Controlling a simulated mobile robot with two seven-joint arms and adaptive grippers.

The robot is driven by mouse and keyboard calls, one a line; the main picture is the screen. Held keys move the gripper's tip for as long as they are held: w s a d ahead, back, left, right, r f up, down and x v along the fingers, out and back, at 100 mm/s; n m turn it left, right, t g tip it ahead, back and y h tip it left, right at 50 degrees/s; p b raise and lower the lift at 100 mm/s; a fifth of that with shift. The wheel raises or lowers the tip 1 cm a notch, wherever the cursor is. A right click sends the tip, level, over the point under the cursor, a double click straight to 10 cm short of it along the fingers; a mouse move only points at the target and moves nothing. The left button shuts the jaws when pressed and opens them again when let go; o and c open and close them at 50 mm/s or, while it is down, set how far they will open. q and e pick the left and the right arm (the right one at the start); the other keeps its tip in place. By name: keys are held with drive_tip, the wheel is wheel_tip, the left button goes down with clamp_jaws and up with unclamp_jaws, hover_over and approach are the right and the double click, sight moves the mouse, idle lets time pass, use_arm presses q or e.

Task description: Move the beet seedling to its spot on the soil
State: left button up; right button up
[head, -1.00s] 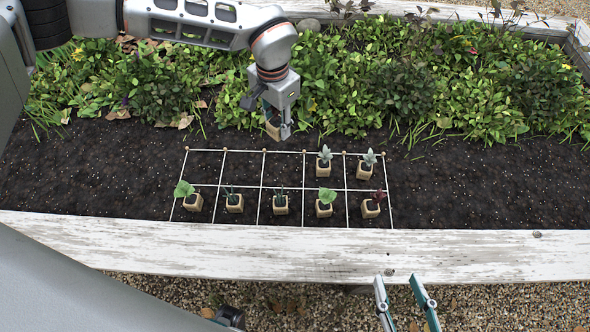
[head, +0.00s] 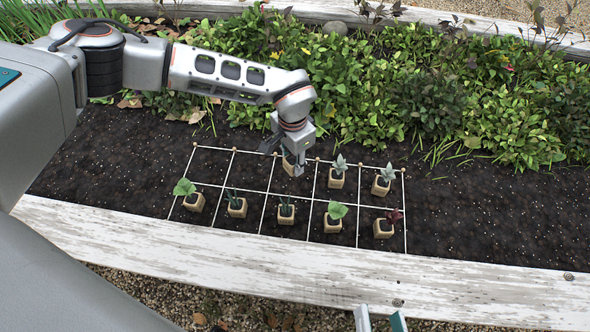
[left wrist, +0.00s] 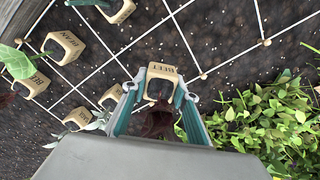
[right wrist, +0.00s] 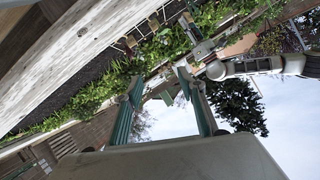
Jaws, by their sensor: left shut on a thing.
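The beet seedling is a tan pot labelled BEET (left wrist: 161,71) with dark red leaves (left wrist: 158,124) in the left wrist view. My left gripper (left wrist: 157,92) is shut on this pot, one finger on each side. In the head view the held pot (head: 289,163) is partly hidden by my left gripper (head: 288,158). It is over the back row of the white string grid (head: 269,191), left of two potted grey-leaved seedlings. I cannot tell whether it touches the soil. My right gripper (head: 380,320) is open and empty beyond the bed's front board, and also shows in the right wrist view (right wrist: 160,85).
Grey-leaved seedlings (head: 336,179) and (head: 381,184) stand in the back row. Several potted seedlings fill the front row, including a dark-red one (head: 384,226) at right. The back row's left cells look bare. Leafy plants (head: 400,90) grow behind; a white board (head: 200,246) edges the front.

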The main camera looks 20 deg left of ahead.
sight(293, 178)
use_arm(q)
drive_tip(key=shift+f, duration=0.3)
drive_tip(key=f, duration=0.1)
drive_tip(key=f+b, duration=0.1)
drive_tip(key=f, duration=0.1)
drive_tip(key=f+b, duration=0.1)
drive_tip(key=shift+s+f, duration=0.25)
drive_tip(key=shift+f, duration=0.05)
drive_tip(key=shift+w+f, duration=0.1)
drive_tip(key=shift+f, duration=0.3)
drive_tip(key=shift+w+r, duration=0.2)
drive_tip(key=shift+r, duration=0.05)
drive_tip(key=shift+f, duration=0.2)
drive_tip(key=o, duration=1.1)
use_arm(e)
drive_tip(key=a+m, duration=0.2)
drive_tip(key=shift+s+f+m, duration=0.2)
drive_tip(key=shift+s+m, duration=0.1)
drive_tip(key=shift+s, duration=0.1)
